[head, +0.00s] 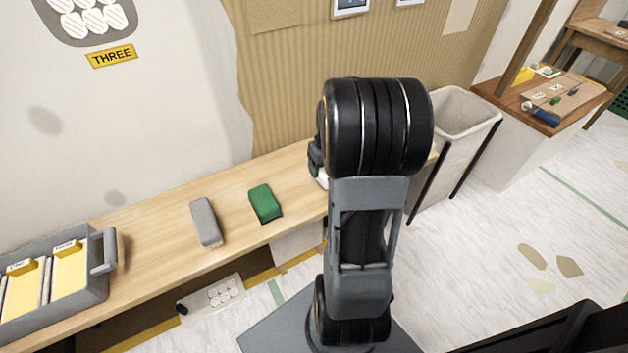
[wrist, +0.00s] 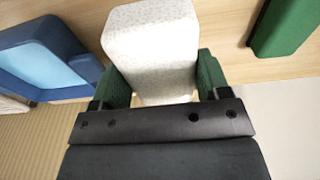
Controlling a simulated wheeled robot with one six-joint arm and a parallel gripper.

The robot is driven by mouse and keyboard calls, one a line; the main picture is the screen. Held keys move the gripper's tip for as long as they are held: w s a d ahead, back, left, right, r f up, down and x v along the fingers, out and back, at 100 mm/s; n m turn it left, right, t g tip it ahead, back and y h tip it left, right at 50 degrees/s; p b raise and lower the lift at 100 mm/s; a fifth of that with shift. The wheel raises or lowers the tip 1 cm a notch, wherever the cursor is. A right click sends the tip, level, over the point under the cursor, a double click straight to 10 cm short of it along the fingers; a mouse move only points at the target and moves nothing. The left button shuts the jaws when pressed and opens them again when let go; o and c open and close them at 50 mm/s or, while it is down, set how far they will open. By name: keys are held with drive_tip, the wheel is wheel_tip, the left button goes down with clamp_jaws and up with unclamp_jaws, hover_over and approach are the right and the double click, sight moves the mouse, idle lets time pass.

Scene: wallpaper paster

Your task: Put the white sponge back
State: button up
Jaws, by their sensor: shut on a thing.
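The white sponge (wrist: 152,48) is a pale speckled block in the wrist view. My gripper (wrist: 160,78) is shut on it, with one green finger pad on each side. Wooden shelf surface shows around the sponge; I cannot tell whether the sponge touches it. In the head view, my arm hides most of the gripper (head: 317,160), and only a small white bit of the sponge (head: 322,179) shows at the shelf's right part.
A green block (head: 264,203) and a grey block (head: 206,222) lie on the wooden shelf (head: 150,230), left of my arm. A grey tray (head: 85,298) with yellow compartments stands at far left. A blue object (wrist: 40,58) is beside the gripper. A grey bin (head: 466,115) stands right.

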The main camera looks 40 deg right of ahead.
drive_tip(key=w+f, duration=0.1)
drive_tip(key=w+f+b, duration=0.1)
drive_tip(key=f, duration=0.1)
drive_tip(key=w+a+f, duration=0.1)
drive_tip(key=w+f, duration=0.1)
drive_tip(key=shift+f, duration=0.1)
drive_tip(key=shift+f+b, duration=0.4)
drive_tip(key=shift+f, duration=1.05)
drive_tip(key=o, duration=0.9)
drive_tip(key=shift+w, duration=0.1)
drive_tip(key=shift+o, duration=0.2)
drive_tip(key=shift+f, duration=0.1)
